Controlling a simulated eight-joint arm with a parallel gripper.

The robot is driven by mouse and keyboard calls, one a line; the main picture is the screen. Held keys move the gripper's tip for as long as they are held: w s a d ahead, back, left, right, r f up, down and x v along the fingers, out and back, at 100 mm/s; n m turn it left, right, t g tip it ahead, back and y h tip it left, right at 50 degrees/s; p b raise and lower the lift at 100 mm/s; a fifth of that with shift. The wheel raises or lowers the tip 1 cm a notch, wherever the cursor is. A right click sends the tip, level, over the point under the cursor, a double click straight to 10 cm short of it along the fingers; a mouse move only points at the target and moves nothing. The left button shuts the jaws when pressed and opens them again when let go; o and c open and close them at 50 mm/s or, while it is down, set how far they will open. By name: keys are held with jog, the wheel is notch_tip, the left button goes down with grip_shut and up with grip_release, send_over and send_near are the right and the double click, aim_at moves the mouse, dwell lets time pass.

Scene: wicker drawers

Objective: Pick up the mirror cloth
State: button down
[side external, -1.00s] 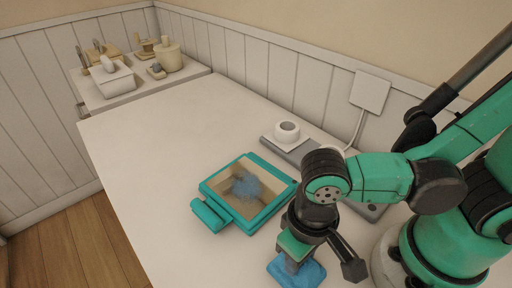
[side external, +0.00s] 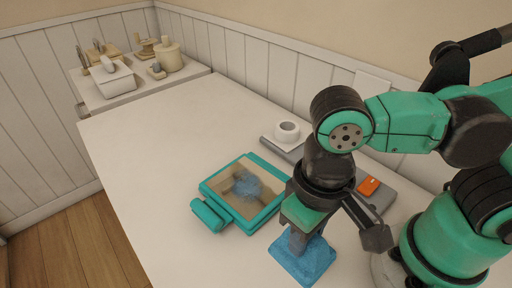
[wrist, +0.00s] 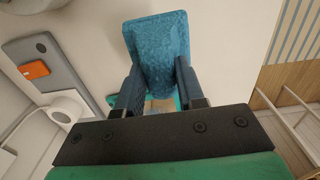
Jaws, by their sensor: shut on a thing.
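The mirror cloth (side external: 305,262), a blue textured cloth, hangs below my gripper (side external: 299,240) in the side external view, at the near right of the white table. My gripper is shut on its upper part, and the cloth flares out below the fingers. In the wrist view, the blue cloth (wrist: 157,45) shows between and beyond the two dark fingers of my gripper (wrist: 160,85). The side view does not clearly show the gap between the cloth's lower edge and the table.
A teal-framed square piece (side external: 212,190) with a teal handle lies left of my gripper. A blurry blue patch shows inside its frame. A grey slab (side external: 378,193) with an orange block (side external: 369,185) and a white roll (side external: 287,131) lie behind. The table's left part is clear.

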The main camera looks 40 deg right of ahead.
notch_tip(320, 180, up, 14)
jog(key=shift+f, duration=0.15)
dwell(0.3)
